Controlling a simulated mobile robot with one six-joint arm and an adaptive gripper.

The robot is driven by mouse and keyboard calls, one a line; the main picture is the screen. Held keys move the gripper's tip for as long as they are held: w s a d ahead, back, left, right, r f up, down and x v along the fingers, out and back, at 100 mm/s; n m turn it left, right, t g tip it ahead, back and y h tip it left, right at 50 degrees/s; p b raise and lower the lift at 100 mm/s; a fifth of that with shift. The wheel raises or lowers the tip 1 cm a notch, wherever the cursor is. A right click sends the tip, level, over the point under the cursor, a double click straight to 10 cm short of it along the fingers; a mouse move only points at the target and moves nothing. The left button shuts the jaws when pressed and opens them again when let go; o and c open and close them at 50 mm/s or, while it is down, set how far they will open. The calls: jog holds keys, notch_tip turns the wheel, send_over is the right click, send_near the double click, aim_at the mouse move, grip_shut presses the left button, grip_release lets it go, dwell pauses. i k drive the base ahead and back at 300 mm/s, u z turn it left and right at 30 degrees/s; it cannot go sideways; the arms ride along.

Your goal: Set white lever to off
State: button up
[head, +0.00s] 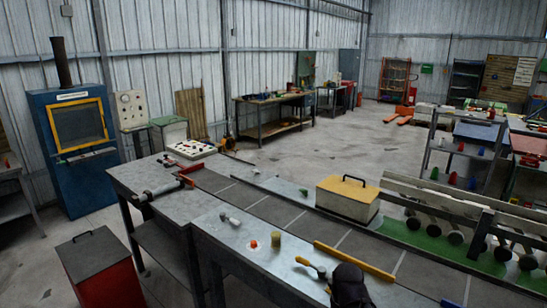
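I cannot make out a white lever for certain. A sloped white control panel (191,149) with several small dark and coloured controls stands at the far end of the bench; its controls are too small to tell apart. A pale upright panel (130,109) with round dials or knobs stands beside the blue oven-like cabinet. A dark shape at the bottom edge looks like my gripper (350,287), over the near metal table and far from both panels. Its fingers cannot be made out, nor whether it holds anything.
A conveyor (270,208) runs between metal tables. A cream box (347,198) with a black handle stands beside it. A yellow bar (354,261), a yellow-handled tool (311,267) and small parts lie nearby. A red bin (101,272) stands front left. Open floor lies behind.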

aim_at(223, 217)
jog(key=z, duration=0.05)
jog(key=k, duration=0.65)
jog(key=u, duration=0.6)
jog(key=i, duration=1.65)
jog(key=z, duration=0.55)
